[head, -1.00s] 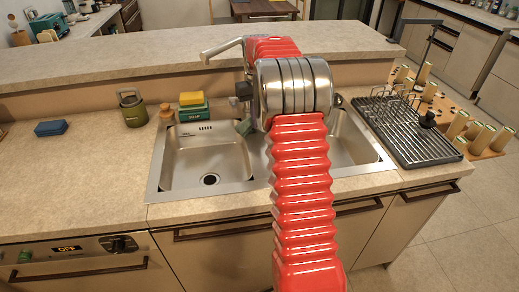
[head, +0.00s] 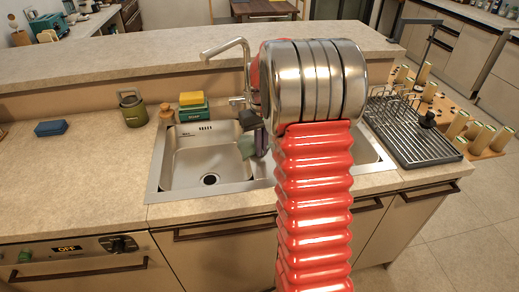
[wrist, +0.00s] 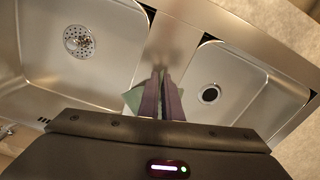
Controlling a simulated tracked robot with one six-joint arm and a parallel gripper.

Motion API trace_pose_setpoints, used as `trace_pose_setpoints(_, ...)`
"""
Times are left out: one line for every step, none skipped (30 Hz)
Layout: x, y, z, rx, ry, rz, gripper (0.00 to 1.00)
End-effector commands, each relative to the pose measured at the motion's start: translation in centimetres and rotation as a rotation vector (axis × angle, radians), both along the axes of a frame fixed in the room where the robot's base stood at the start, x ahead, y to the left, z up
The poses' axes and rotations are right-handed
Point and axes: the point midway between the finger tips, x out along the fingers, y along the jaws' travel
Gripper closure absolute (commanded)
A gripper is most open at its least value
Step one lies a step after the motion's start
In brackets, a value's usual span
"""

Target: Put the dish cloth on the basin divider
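The green dish cloth (head: 246,145) hangs by my gripper (head: 260,142), over the sink near the divider. In the wrist view the cloth (wrist: 132,98) shows as a small green patch left of the two purple fingers. My gripper (wrist: 166,82) has its fingers close together, shut on the cloth and pointing at the basin divider (wrist: 176,42). The divider is the metal strip between the two basins. Whether the cloth touches it I cannot tell. In the head view my arm hides most of the divider and part of the right basin.
The tap (head: 225,47) stands behind the sink. Boxed sponges (head: 193,106) and a green canister (head: 132,108) stand behind and left of it. A blue sponge (head: 51,128) lies on the left counter. A dish rack (head: 410,135) is at the right. The left basin (head: 205,160) looks empty.

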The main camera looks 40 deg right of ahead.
Motion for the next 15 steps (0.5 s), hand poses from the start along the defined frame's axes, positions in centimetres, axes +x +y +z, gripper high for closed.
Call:
trace_pose_setpoints(-0.31, 0.15, -0.08, 0.0, 0.0, 0.0, 1.0)
trace_pose_setpoints(-0.42, 0.22, -0.15, 0.0, -0.001, 0.0, 1.0)
trace_pose_setpoints(-0.56, 0.28, -0.25, 0.0, -0.001, 0.0, 1.0)
trace_pose_setpoints(-0.63, 0.31, -0.3, 0.0, -0.001, 0.0, 1.0)
trace_pose_setpoints(-0.66, 0.33, -0.33, 0.0, -0.001, 0.0, 1.0)
trace_pose_setpoints(-0.69, 0.35, -0.35, 0.0, -0.001, 0.0, 1.0)
trace_pose_setpoints(-0.7, 0.35, -0.36, 0.0, -0.001, 0.0, 1.0)
trace_pose_setpoints(-0.7, 0.35, -0.36, 0.0, -0.001, 0.0, 1.0)
trace_pose_setpoints(-0.7, 0.35, -0.36, 0.0, -0.001, 0.0, 1.0)
trace_pose_setpoints(-0.69, 0.35, -0.36, 0.0, -0.001, 0.0, 1.0)
trace_pose_setpoints(-0.69, 0.35, -0.35, 0.0, -0.001, 0.0, 1.0)
trace_pose_setpoints(-0.69, 0.35, -0.35, 0.0, -0.001, 0.0, 1.0)
trace_pose_setpoints(-0.69, 0.35, -0.35, 0.0, -0.001, 0.0, 0.95)
trace_pose_setpoints(-0.69, 0.35, -0.35, 0.0, -0.001, 0.0, 0.92)
trace_pose_setpoints(-0.68, 0.34, -0.35, 0.0, -0.001, 0.0, 0.9)
